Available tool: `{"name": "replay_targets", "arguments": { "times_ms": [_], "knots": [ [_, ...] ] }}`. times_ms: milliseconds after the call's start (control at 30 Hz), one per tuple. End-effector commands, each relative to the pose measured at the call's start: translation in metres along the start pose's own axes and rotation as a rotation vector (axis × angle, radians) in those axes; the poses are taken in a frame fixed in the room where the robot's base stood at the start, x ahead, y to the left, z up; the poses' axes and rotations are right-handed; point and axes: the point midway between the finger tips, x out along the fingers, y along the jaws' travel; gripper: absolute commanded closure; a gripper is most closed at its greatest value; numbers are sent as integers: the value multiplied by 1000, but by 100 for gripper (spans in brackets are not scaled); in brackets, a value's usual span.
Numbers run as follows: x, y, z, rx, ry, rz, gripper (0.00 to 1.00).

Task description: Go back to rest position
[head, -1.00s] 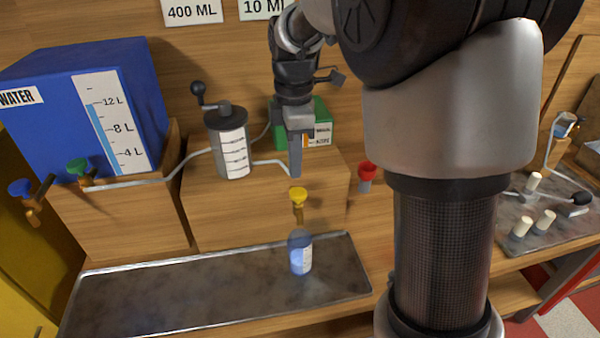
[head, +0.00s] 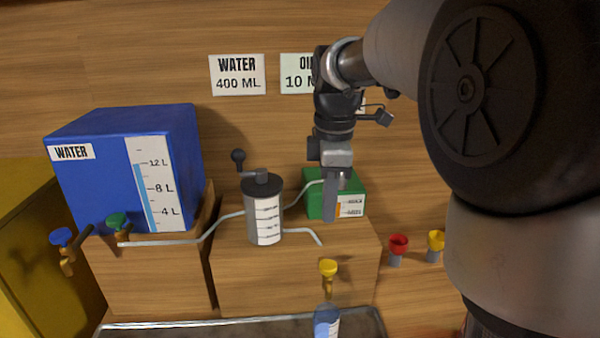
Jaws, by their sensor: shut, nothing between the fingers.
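My gripper (head: 330,217) is shut and empty, pointing down in front of the green box (head: 319,207) on the wooden block. My arm reaches in from the upper right and covers much of the right side. Below the gripper, a yellow valve (head: 328,268) sits above a bottle (head: 327,322) with blue liquid, whose lower part is cut off by the frame's edge.
A blue water tank (head: 95,185) stands at left with a blue tap (head: 62,238) and a green tap (head: 118,222). A grey cylinder with a crank (head: 265,212) stands on the wooden block (head: 290,265). A metal tray (head: 200,327) lies below. Red (head: 398,244) and yellow (head: 436,241) valves are at right.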

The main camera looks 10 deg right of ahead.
Motion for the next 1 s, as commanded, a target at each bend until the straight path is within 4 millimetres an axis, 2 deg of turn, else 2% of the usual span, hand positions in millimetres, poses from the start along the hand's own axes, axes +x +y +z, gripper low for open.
{"name": "replay_targets", "arguments": {
  "times_ms": [33,100,267,400,533,700,1000],
  "knots": [
    [-12,-12,5,73,10,27,100],
    [-24,-32,11,216,28,69,100],
    [-42,-85,25,596,99,173,100],
    [-43,-129,35,922,184,250,100],
    [-36,-161,42,1175,267,300,100],
    [-25,-183,46,1373,343,332,100],
    [-20,-188,48,1431,365,336,100]
  ]
}}
